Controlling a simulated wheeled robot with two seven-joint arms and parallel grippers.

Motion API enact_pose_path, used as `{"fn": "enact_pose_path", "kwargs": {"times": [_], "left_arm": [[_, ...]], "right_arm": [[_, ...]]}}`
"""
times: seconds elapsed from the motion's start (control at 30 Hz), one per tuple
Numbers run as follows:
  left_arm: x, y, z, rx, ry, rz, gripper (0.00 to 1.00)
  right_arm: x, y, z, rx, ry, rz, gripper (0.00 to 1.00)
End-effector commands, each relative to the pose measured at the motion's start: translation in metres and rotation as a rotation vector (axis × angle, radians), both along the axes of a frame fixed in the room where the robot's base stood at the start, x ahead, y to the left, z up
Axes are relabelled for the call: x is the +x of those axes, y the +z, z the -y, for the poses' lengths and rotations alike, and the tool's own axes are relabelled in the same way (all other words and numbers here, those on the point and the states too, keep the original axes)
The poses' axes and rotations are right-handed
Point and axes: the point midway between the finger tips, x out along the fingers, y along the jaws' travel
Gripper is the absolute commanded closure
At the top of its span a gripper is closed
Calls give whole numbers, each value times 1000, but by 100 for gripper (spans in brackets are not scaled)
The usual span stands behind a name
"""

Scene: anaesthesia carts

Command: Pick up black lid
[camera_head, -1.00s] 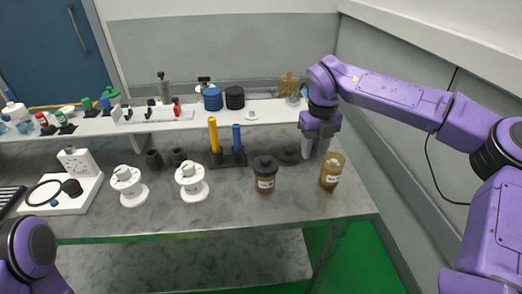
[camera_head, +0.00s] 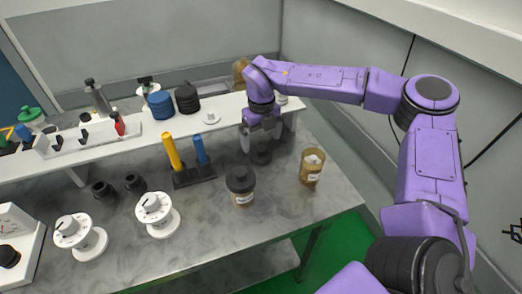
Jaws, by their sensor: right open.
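A flat round black lid (camera_head: 261,155) lies on the grey table between a brown jar with a black lid on it (camera_head: 241,188) and an amber open-topped jar (camera_head: 312,168). My right gripper (camera_head: 262,143) points down, open and empty, at the lid. One finger is at the lid's left and the other is at its right, slightly behind it. I cannot tell whether either finger touches it. My left gripper is not in view.
A stand with a yellow and a blue post (camera_head: 193,176) is left of the lid. White spool-like parts (camera_head: 158,216) stand further left. A raised white shelf (camera_head: 215,123) with black and blue stacked discs runs behind. Bare table lies in front of the jars.

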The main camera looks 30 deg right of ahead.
Motion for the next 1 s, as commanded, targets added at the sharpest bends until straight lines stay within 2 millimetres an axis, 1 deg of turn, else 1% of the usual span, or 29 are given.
{"fn": "enact_pose_path", "kwargs": {"times": [0.03,0.07,0.1,0.2,0.3,0.43,0.47,0.5,0.57,0.6,0.63,0.87,0.93,1.0], "left_arm": [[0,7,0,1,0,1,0],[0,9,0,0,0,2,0],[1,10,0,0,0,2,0],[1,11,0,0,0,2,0],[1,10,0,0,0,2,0],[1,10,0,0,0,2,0],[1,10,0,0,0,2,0],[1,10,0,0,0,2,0],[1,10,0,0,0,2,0],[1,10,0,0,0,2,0],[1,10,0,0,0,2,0],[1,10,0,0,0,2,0],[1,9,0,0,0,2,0],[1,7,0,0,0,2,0]], "right_arm": [[-2,-8,2,0,-1,-8,0],[-2,-13,2,0,-1,-8,0],[-2,-22,2,0,1,-7,0],[-1,-35,2,-1,1,-4,0],[-1,-39,1,-1,2,-2,0],[-1,-39,1,-1,2,-2,0],[-1,-39,1,-1,2,-2,3],[-1,-39,1,-1,2,-2,16],[-1,-39,1,-1,2,-2,36],[-1,-39,1,-1,2,-2,49],[-1,-39,1,-1,2,-2,53],[-1,-38,1,-1,2,-2,54],[0,-35,1,-1,2,0,54],[0,-25,1,-1,1,2,54]]}}
